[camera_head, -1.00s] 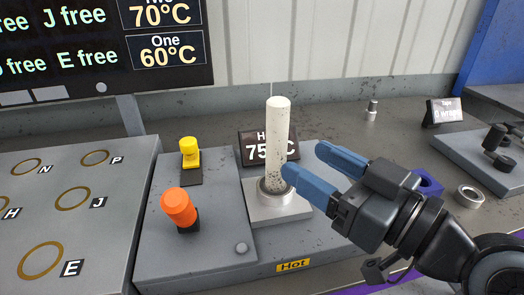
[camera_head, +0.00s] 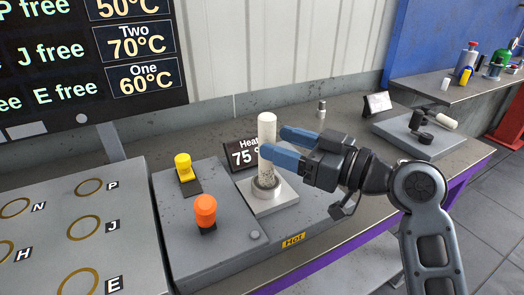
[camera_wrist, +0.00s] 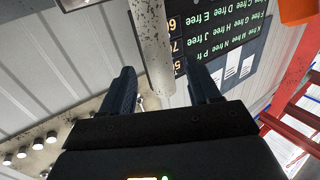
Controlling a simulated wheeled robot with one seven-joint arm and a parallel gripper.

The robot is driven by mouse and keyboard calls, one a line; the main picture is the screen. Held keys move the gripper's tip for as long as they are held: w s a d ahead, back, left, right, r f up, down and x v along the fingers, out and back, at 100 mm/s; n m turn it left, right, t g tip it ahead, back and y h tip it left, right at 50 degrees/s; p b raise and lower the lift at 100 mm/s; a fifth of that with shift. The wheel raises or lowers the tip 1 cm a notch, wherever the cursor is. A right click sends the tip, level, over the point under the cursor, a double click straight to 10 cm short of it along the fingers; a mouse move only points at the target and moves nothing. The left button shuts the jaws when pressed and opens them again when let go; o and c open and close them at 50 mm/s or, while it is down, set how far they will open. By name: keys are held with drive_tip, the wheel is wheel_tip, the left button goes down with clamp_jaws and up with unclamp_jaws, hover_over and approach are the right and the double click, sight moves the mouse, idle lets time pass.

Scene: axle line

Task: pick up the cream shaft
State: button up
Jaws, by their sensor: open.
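The cream shaft (camera_head: 267,128) stands upright in a metal ring (camera_head: 267,187) on the grey heater block. My gripper (camera_head: 274,141) comes in from the right at the shaft's middle height, with blue fingers apart. Its near finger crosses in front of the shaft and hides a part of it. The far finger's tip is just right of the shaft. In the wrist view, the speckled shaft (camera_wrist: 155,45) runs between the two open fingers (camera_wrist: 160,72), with gaps visible on both sides. I cannot tell whether either finger touches it.
A yellow knob (camera_head: 184,165) and an orange knob (camera_head: 205,210) stand left of the shaft. A small sign (camera_head: 243,153) reading 75 is behind it. A grey fixture (camera_head: 418,138) with black parts and a pale cylinder (camera_head: 442,120) sits farther right.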

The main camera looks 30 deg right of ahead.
sight(267, 137)
drive_tip(key=shift+p+x, duration=0.5)
drive_tip(key=shift+x, duration=1.45)
drive_tip(key=shift+r, duration=0.1)
drive_tip(key=shift+c, duration=0.2)
clamp_jaws()
